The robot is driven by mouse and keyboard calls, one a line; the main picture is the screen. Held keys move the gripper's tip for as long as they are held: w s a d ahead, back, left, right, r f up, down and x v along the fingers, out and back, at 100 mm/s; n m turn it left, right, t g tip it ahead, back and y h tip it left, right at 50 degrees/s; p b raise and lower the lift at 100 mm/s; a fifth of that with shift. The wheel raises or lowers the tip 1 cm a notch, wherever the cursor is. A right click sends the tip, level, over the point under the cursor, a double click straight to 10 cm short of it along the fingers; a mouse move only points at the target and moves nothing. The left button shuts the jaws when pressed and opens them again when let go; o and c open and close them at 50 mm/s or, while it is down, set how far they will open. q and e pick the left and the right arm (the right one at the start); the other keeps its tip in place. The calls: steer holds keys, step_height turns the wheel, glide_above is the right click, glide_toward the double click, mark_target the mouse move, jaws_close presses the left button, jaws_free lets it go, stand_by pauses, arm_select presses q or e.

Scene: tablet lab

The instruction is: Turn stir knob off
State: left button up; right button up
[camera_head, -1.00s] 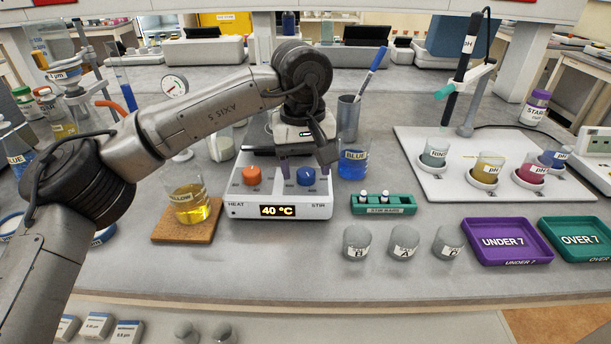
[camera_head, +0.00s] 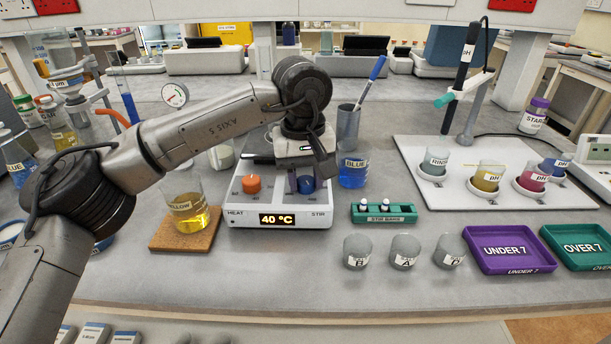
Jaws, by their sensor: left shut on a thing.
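The hotplate stirrer (camera_head: 279,219) stands at the middle of the bench with a lit display reading 40 °C. My right gripper is not in view.
A beaker of blue liquid (camera_head: 353,172) stands close right of the stirrer. A yellow beaker (camera_head: 187,212) sits on a wooden board (camera_head: 170,243) at left. The stir bar rack (camera_head: 383,219) and several small cups (camera_head: 404,252) are at front right.

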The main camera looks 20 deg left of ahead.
arm_select(q)
steer(key=shift+r+n+p, duration=0.2)
steer(key=shift+n+p, duration=0.2)
steer(key=shift+p, duration=0.3)
steer(key=n+p, duration=0.6)
steer(key=p, duration=0.2)
steer(key=shift+n, duration=0.3)
steer(key=n+p, duration=0.3)
steer(key=n, duration=0.2)
steer(key=shift+p, duration=0.35)
steer(key=n+p, duration=0.2)
steer(key=n, duration=0.3)
steer(key=shift+y, duration=0.3)
steer(key=n+p, duration=0.3)
steer(key=n, duration=0.2)
steer(key=shift+d, duration=0.1)
steer(key=n+p, duration=0.2)
steer(key=n, duration=0.3)
steer(key=n+p, duration=0.1)
steer(key=n, duration=0.1)
steer(key=shift+f+n, duration=0.1)
steer(key=shift+n, duration=0.3)
steer(key=shift+n+p, duration=0.55)
steer(key=shift+n, duration=0.25)
